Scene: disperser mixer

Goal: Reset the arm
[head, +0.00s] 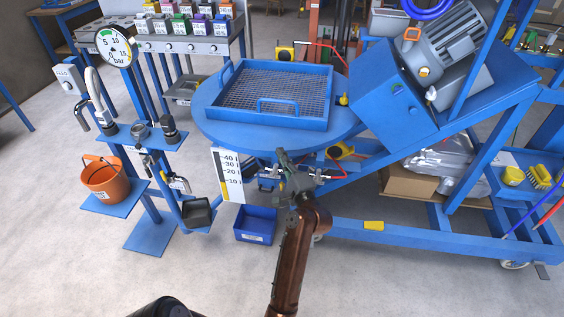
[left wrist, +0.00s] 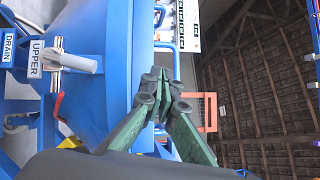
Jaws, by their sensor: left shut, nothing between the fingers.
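My left arm rises from the bottom middle of the head view. My left gripper (head: 281,156) is in front of the blue round vessel (head: 225,126), near its lower front side and the valves below it. It is shut and empty. In the left wrist view the green-sided fingers (left wrist: 160,86) meet at their tips beside the blue vessel wall (left wrist: 112,50). My right gripper is not in view.
A blue mesh tray (head: 327,121) lies on the vessel. A white level scale (head: 229,177) and blue bin (head: 256,226) are near my gripper. A blue motor frame (head: 395,105) stands at right. Floor at lower left is clear.

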